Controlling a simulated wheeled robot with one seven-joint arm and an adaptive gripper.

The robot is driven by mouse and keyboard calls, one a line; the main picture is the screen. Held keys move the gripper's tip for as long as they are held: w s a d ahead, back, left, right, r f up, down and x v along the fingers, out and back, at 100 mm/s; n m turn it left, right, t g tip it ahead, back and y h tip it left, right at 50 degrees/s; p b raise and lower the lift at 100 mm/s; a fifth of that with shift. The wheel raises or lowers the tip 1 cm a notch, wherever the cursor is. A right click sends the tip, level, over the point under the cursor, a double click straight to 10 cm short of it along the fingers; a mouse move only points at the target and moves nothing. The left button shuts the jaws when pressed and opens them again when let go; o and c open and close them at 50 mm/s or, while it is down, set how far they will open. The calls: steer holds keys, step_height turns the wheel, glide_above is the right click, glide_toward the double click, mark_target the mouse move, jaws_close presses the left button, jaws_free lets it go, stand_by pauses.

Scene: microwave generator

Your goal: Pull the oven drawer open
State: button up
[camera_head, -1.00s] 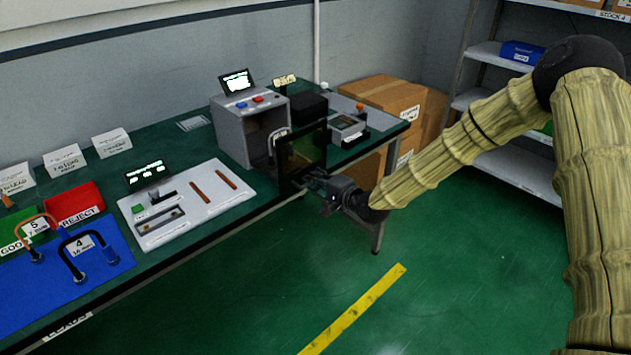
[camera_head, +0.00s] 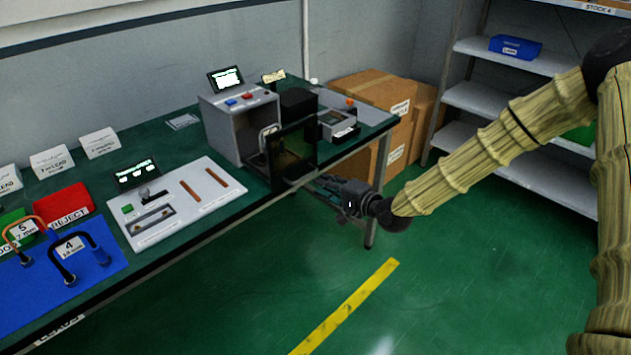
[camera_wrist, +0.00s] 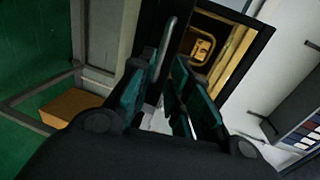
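The oven is a grey box (camera_head: 231,133) on the bench, its front facing the room. A dark panel with a tinted window (camera_head: 291,153) stands out in front of its opening, at the right. My gripper (camera_head: 316,181) is at the lower right edge of this panel in the head view. In the wrist view my gripper (camera_wrist: 160,95) has its teal-padded fingers apart. A thin grey bar (camera_wrist: 166,48), perhaps the handle, shows beyond the gap near the dark frame with the gold window (camera_wrist: 236,52). I cannot tell whether the fingers touch the bar.
A white fixture board (camera_head: 176,207), a red reject bin (camera_head: 62,203) and a blue mat (camera_head: 97,268) lie on the bench to the left. Cardboard boxes (camera_head: 369,110) stand behind, with shelving (camera_head: 508,102) at the right.

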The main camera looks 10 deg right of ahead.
steer(key=shift+v, duration=1.7)
steer(key=s+f+n+g+h, duration=0.4)
steer(key=s+f+g, duration=0.2)
steer(key=s+f, duration=1.5)
steer(key=s+d+f+n+g+h, duration=0.2)
steer(key=s+d+f, duration=0.1)
steer(key=s, duration=0.5)
steer(key=s+d+f+n+g+h, duration=0.2)
steer(key=s+d+f, duration=0.1)
steer(key=s, duration=0.5)
steer(key=s+d+f+n+g+h, duration=0.1)
steer(key=s+d+f+n+g, duration=0.1)
steer(key=s+f, duration=0.3)
steer(key=s+d, duration=0.1)
steer(key=s, duration=0.2)
steer(key=shift+s+d+f+h, duration=0.2)
steer(key=shift+s+d+h, duration=0.1)
steer(key=shift+s+h, duration=0.1)
